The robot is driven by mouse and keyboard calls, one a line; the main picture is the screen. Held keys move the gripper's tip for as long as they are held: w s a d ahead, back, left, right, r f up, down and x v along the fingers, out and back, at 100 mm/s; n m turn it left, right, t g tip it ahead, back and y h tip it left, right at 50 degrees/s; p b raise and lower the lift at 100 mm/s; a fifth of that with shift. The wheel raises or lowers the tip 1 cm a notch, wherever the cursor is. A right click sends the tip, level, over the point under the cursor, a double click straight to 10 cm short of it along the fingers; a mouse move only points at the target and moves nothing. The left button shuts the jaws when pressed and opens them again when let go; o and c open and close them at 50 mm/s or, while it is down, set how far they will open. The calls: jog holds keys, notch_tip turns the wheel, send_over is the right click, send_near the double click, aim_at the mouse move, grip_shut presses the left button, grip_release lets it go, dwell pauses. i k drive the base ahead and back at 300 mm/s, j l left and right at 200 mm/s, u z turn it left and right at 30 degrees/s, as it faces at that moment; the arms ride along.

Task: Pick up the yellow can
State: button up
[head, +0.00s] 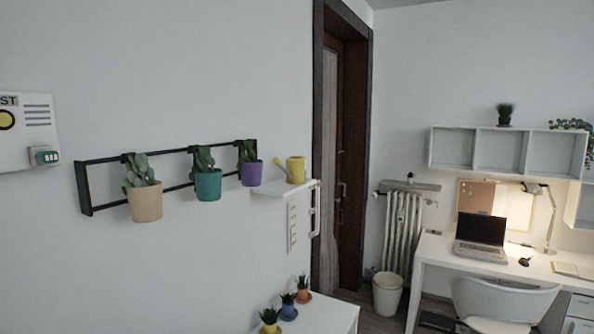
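The yellow can (296,170) looks like a small watering can, with its spout pointing left. It stands upright on a small white wall shelf (268,191), near the shelf's right end. A purple pot (251,174) hangs just left of it, apart from the can. My gripper is not in view, and nothing is seen touching the can.
A dark wall rack (86,187) also carries a teal pot (208,186) and a beige pot (145,203). Below the shelf, a white surface (325,316) holds three small potted plants. A door stands behind; the desk (429,249) and chair (500,300) are at right.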

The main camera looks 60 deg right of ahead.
aim_at(295, 171)
jog(key=z, duration=2)
